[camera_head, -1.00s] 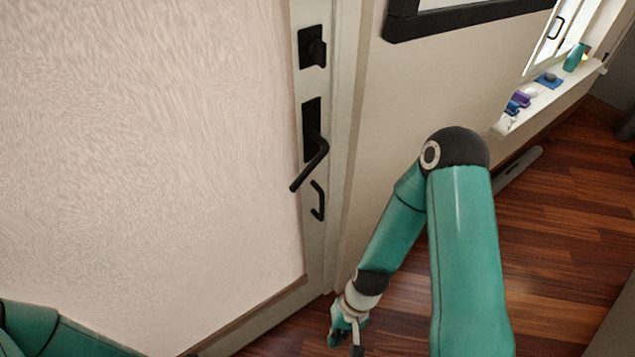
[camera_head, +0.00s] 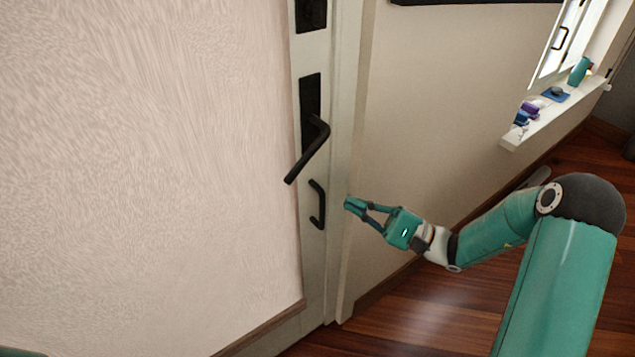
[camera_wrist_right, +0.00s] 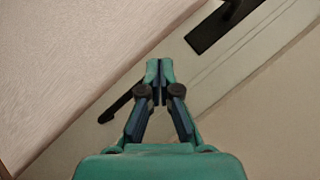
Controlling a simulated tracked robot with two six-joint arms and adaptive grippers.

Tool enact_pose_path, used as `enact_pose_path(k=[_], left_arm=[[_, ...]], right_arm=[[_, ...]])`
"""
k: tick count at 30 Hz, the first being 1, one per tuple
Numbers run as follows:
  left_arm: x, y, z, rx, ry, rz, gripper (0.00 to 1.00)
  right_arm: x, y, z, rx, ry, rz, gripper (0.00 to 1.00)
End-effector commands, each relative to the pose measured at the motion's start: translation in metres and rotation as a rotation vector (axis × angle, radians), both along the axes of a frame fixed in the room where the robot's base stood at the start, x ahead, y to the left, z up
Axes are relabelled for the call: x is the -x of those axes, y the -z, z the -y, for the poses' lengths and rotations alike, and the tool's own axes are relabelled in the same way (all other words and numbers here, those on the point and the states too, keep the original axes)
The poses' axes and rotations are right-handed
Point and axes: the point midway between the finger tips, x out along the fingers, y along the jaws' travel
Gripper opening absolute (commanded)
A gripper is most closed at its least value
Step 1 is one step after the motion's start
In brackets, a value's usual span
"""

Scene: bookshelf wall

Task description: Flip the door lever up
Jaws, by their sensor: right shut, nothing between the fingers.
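The black door lever (camera_head: 308,150) sits on a black plate near the right edge of the pale door (camera_head: 190,150). Its arm slants down to the left. A smaller black hook-shaped handle (camera_head: 317,205) is below it. My right gripper (camera_head: 355,206) is shut and empty, to the right of the small handle and lower than the lever, apparently apart from both. In the right wrist view, my closed fingertips (camera_wrist_right: 159,70) are in the middle, the small handle (camera_wrist_right: 118,106) is left of them, and a black plate (camera_wrist_right: 222,22) is at the upper right. My left gripper is out of view.
A door frame (camera_head: 352,150) and bare beige wall (camera_head: 430,110) lie right of the door. A window sill (camera_head: 560,115) with small objects is at the upper right. A black lock plate (camera_head: 311,14) is above the lever. Wooden floor (camera_head: 420,310) lies below.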

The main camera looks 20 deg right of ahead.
Motion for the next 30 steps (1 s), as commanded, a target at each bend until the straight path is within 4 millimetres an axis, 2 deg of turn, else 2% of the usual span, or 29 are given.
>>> enact_pose_path(k=[1, 3, 6, 17, 23, 30], left_arm=[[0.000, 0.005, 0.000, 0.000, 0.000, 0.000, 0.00], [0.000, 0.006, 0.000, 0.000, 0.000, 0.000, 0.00], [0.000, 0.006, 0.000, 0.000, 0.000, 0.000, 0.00], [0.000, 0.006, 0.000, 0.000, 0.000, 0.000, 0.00], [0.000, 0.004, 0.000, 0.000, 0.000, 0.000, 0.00], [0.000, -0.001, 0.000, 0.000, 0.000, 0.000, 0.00]], right_arm=[[-0.001, -0.004, 0.010, -0.013, 0.032, 0.036, 0.00], [-0.001, -0.012, 0.019, -0.028, 0.060, 0.071, 0.00], [-0.002, -0.018, 0.024, -0.039, 0.079, 0.094, 0.00], [-0.002, -0.019, 0.023, -0.039, 0.077, 0.093, 0.00], [-0.013, -0.026, 0.012, -0.039, 0.074, 0.094, 0.00], [-0.041, -0.045, -0.018, -0.039, 0.072, 0.096, 0.00]])
